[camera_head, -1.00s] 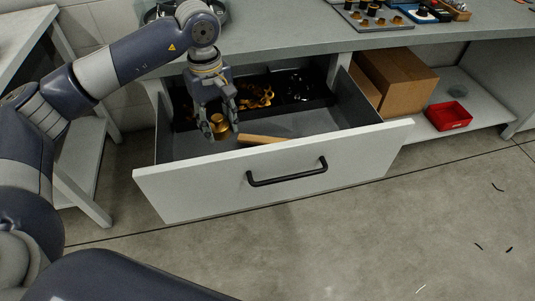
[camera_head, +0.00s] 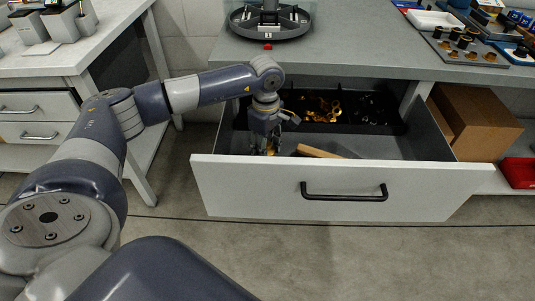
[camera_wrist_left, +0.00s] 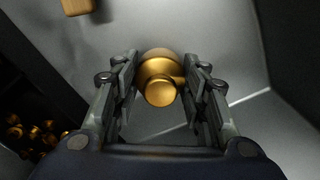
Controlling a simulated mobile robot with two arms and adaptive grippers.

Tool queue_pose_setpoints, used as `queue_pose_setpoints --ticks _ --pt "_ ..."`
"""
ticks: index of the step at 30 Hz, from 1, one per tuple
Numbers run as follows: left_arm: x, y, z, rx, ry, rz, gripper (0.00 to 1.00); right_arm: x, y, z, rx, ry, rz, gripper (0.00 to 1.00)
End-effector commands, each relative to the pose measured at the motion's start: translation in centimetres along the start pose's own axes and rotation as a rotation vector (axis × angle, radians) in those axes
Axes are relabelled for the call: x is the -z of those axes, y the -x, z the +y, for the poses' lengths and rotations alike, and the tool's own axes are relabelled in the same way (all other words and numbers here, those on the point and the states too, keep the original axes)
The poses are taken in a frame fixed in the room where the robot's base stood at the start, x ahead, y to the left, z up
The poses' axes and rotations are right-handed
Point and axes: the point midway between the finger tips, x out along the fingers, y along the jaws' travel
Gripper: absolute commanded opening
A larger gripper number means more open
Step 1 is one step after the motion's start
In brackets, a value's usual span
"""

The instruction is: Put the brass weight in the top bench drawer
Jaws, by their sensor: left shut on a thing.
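The top bench drawer (camera_head: 240,185) is pulled open, its black handle facing me. My left gripper (camera_head: 264,146) is inside the drawer at its left side, low behind the front panel. In the left wrist view the gripper (camera_wrist_left: 160,85) is shut on the brass weight (camera_wrist_left: 160,92), a round gold piece with a knob, held between the fingertips. The drawer's grey floor shows behind the weight; I cannot tell whether the weight touches it. In the head view the fingers mostly hide the weight. My right gripper is out of view.
A wooden piece (camera_head: 318,151) lies in the drawer right of the gripper; it also shows in the wrist view (camera_wrist_left: 77,6). Black bins at the drawer's back hold brass fittings (camera_head: 322,110) and dark parts (camera_head: 366,108). A cardboard box (camera_head: 478,122) stands under the bench at right.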

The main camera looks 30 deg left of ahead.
Motion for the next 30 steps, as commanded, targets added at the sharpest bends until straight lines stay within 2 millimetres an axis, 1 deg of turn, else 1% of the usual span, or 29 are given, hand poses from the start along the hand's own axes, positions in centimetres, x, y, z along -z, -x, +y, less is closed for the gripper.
queue_pose_setpoints --ticks 1,4,12,16,17,18,19,30 --pt "0.0 -0.9 0.0 0.000 0.001 -0.001 0.00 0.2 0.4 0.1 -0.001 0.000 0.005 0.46" --pt "-0.1 -1.9 0.0 0.000 0.000 -0.001 0.00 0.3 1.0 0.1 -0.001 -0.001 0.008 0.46" --pt "-0.1 -2.0 0.1 -0.002 -0.001 -0.001 0.00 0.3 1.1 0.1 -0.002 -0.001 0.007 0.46" --pt "-0.1 -2.2 0.1 -0.002 -0.001 -0.001 0.00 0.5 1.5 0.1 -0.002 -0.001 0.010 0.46" --pt "0.0 -2.3 0.0 0.000 -0.001 -0.001 0.45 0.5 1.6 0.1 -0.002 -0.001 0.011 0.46" --pt "0.0 -2.3 0.0 0.000 -0.001 -0.001 0.54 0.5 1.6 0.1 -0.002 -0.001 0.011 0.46" --pt "0.0 -2.3 0.0 0.000 -0.001 -0.001 0.60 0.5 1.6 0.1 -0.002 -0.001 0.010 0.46" --pt "0.0 -2.2 0.0 0.000 -0.001 -0.001 0.60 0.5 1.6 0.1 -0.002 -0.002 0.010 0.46"
